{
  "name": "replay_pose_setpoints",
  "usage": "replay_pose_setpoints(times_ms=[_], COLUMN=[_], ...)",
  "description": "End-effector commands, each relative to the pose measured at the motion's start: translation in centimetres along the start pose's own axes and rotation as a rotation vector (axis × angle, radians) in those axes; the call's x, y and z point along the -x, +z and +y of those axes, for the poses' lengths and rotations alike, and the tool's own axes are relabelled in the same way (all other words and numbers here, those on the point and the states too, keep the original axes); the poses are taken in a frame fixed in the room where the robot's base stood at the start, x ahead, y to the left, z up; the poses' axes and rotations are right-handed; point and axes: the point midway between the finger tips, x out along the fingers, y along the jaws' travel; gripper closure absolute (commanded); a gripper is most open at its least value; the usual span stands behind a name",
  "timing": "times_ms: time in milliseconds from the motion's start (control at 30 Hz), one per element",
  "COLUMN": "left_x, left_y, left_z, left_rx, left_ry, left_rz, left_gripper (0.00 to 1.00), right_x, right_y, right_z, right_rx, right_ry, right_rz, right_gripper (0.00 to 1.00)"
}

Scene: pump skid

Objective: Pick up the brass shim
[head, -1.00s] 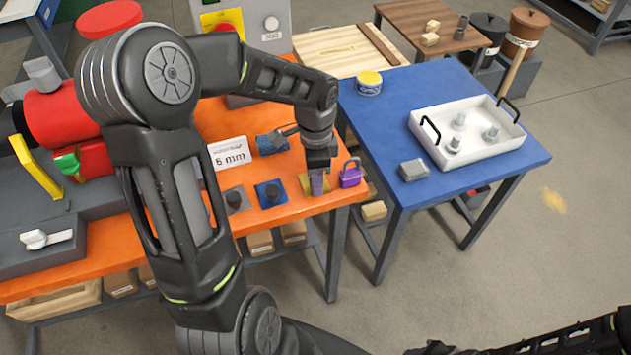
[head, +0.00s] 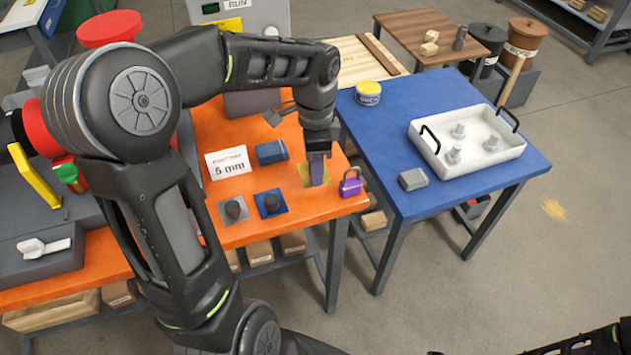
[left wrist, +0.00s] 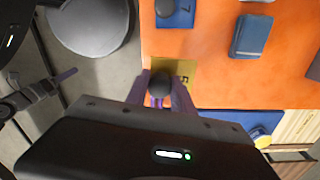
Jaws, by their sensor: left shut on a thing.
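The brass shim is a square yellow plate (head: 306,174) with a dark knob, near the right end of the orange table. My left gripper (head: 317,183) points down at it and is shut on its knob. In the left wrist view the knob sits between the fingertips (left wrist: 160,92), with the brass plate (left wrist: 186,69) just beyond them. The plate looks slightly above the table top, though the gap is hard to judge. The fingers hide part of it. My right gripper is not visible.
A blue plate (head: 270,203) and a grey plate (head: 233,209), each with a dark knob, lie to the left. A purple padlock (head: 350,184) stands close at right. A blue box (head: 271,152) and a 5 mm sign (head: 229,163) are behind. The blue table (head: 385,140) has free room.

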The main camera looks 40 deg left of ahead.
Motion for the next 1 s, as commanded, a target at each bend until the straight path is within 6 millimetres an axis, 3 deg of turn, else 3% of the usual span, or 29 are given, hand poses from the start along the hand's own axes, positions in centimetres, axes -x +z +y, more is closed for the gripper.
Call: replay_pose_setpoints(times_ms=[100,233,1000], left_x=[1.8,2.7,2.8], left_y=[-0.1,0.0,0.0], left_z=[0.0,0.1,0.1], left_rx=[0.0,0.0,0.0], left_ry=[-0.004,0.0,0.0], left_rz=[0.001,0.0,-0.001], left_gripper=[1.0,1.0,1.0], right_x=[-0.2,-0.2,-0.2], right_y=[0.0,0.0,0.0], right_z=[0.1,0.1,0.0], right_rx=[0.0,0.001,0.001], right_ry=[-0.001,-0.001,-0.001], right_rz=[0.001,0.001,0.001], right_gripper=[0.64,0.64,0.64])
